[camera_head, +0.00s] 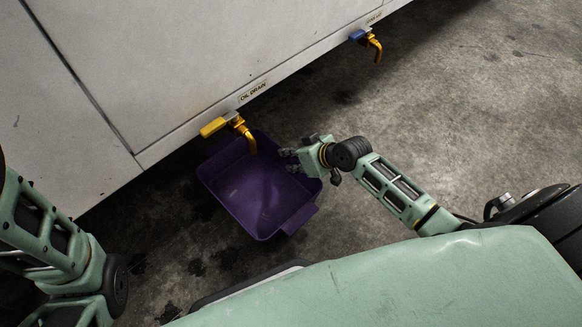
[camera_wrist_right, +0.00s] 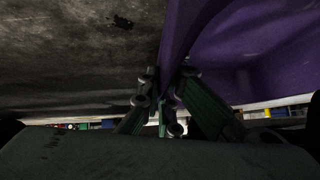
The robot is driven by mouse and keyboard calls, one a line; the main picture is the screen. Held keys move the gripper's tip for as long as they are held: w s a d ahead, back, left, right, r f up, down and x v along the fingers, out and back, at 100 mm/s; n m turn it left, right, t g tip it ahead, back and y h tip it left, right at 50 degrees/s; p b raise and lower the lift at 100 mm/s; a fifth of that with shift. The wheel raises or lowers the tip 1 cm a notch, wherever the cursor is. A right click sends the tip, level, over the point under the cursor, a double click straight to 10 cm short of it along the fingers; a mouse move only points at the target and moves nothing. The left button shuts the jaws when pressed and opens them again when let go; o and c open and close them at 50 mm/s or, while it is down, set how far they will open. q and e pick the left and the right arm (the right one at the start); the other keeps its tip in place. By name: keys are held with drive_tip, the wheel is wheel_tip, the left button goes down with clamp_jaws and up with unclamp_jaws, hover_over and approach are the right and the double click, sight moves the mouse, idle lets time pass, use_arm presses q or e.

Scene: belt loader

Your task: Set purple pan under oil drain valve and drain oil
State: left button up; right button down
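The purple pan (camera_head: 262,196) sits on the floor beside the machine, and it looks empty. The yellow oil drain valve (camera_head: 238,124) is on the machine's lower edge, with a yellow handle (camera_head: 213,127) lying along the panel to the left. Its spout (camera_head: 249,141) points down over the pan's far part. No oil shows at the spout. My right gripper (camera_head: 291,160) is at the pan's right edge. In the right wrist view, its fingers (camera_wrist_right: 168,98) close on either side of the pan's wall (camera_wrist_right: 177,38). My left gripper is outside the head view.
A second valve (camera_head: 372,43) with a blue handle is farther right along the machine (camera_head: 140,60). An "OIL DRAIN" label (camera_head: 253,90) is above the yellow valve. The concrete floor (camera_head: 470,110) has dark stains and is clear to the right.

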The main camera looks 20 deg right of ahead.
wheel_tip(320, 180, down, 4)
drive_tip(key=b, duration=0.2)
drive_tip(key=shift+r+b, duration=0.25)
drive_tip(key=shift+b, duration=0.05)
drive_tip(key=shift+r, duration=0.15)
drive_tip(key=c, duration=2.4)
unclamp_jaws()
drive_tip(key=o, duration=0.4)
